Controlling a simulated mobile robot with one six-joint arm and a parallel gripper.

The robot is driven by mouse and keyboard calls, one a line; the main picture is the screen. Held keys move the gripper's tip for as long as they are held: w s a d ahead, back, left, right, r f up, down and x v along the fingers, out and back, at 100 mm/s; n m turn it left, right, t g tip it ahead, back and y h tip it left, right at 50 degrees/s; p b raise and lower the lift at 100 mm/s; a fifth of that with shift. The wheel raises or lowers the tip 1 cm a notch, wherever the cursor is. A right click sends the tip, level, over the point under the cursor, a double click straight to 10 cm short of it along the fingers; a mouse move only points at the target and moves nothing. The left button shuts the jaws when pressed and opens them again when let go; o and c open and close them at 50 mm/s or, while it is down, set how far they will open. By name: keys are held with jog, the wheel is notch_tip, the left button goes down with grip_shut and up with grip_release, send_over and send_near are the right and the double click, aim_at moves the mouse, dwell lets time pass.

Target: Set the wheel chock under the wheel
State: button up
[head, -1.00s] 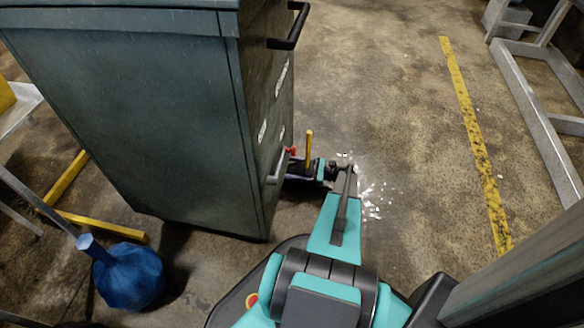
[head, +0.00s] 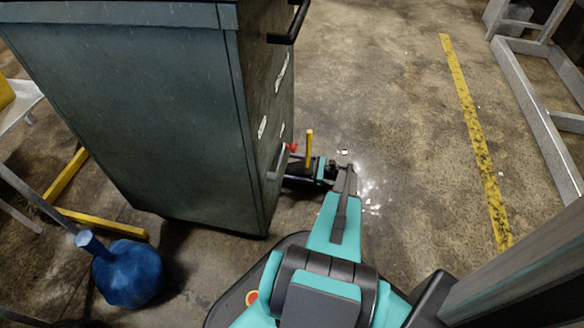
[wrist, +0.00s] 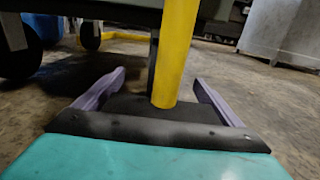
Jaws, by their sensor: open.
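The wheel chock (wrist: 140,104) is a dark block with an upright yellow handle (wrist: 175,50). It sits low at the floor between the two purple fingers of my open gripper (wrist: 158,80), one finger on each side. I cannot tell whether the fingers touch it. In the head view the yellow handle (head: 309,148) stands beside the cart's right side, and my gripper (head: 299,180) is low next to the cart, partly hidden. A black caster wheel (wrist: 90,32) shows under the cart in the wrist view. In the head view the cart hides its wheels.
The tall grey-green cart (head: 140,120) fills the left. A blue jug-like object (head: 128,275) lies at lower left by a yellow floor frame (head: 100,224). The floor to the right is open up to a yellow line (head: 470,125) and a metal frame (head: 535,110).

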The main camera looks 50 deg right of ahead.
jog(key=shift+r, duration=0.1)
jog(key=shift+s+d, duration=0.3)
jog(key=shift+s, duration=0.15)
jog(key=p+v, duration=0.2)
jog(key=v, duration=0.7)
jog(key=shift+s+d, duration=0.1)
jog(key=shift+s, duration=0.15)
jog(key=shift+s+d, duration=0.35)
jog(key=shift+s, duration=0.3)
jog(key=shift+s, duration=0.15)
